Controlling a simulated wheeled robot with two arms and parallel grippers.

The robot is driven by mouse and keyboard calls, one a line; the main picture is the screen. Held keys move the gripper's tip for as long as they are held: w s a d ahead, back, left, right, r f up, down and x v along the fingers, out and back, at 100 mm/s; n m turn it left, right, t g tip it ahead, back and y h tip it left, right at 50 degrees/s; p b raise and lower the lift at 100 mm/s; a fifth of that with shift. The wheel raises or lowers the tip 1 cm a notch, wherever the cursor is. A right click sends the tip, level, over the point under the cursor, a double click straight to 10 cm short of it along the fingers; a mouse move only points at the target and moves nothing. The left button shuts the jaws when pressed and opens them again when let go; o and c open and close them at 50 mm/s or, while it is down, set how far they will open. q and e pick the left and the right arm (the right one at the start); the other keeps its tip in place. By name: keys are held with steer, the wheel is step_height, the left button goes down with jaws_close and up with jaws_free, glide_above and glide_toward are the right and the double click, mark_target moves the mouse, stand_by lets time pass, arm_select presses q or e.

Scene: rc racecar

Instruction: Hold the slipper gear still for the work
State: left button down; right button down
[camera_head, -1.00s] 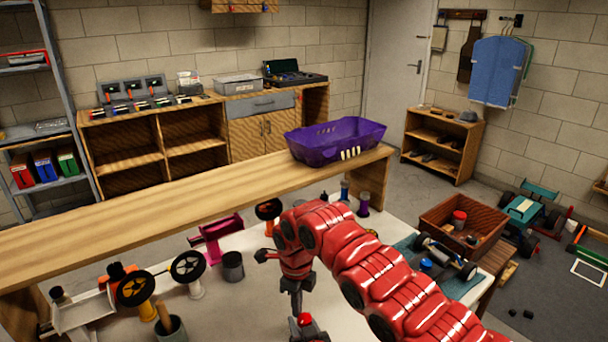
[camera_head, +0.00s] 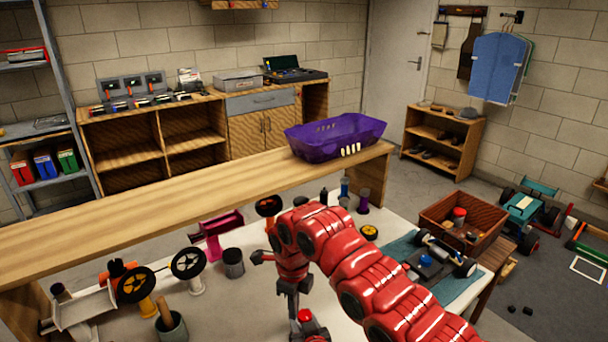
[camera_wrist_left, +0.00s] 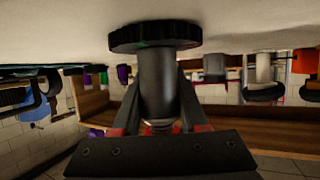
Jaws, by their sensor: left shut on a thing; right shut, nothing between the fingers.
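The slipper gear (camera_wrist_left: 155,36) shows in the left wrist view as a dark toothed disc on a thick grey cylinder, close to the white table surface. My left gripper (camera_wrist_left: 160,125) is shut around the cylinder, with red-edged fingers on both sides. My right gripper (camera_head: 293,302) is shut and empty, pointing down over the white table at the end of the red arm.
The white table (camera_head: 236,312) holds wheels on stands (camera_head: 188,264), a dark cup (camera_head: 233,262), a grey-green pot (camera_head: 171,328) and a magenta part (camera_head: 212,238). A wooden tray (camera_head: 452,235) and blue mat (camera_head: 462,284) are at the right. A purple car body (camera_head: 335,135) sits on the wooden bench.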

steer(key=shift+w+d, duration=0.1)
steer(key=shift+d, duration=0.05)
step_height(320, 180, up, 6)
steer(key=shift+a, duration=0.45)
stand_by(0.4)
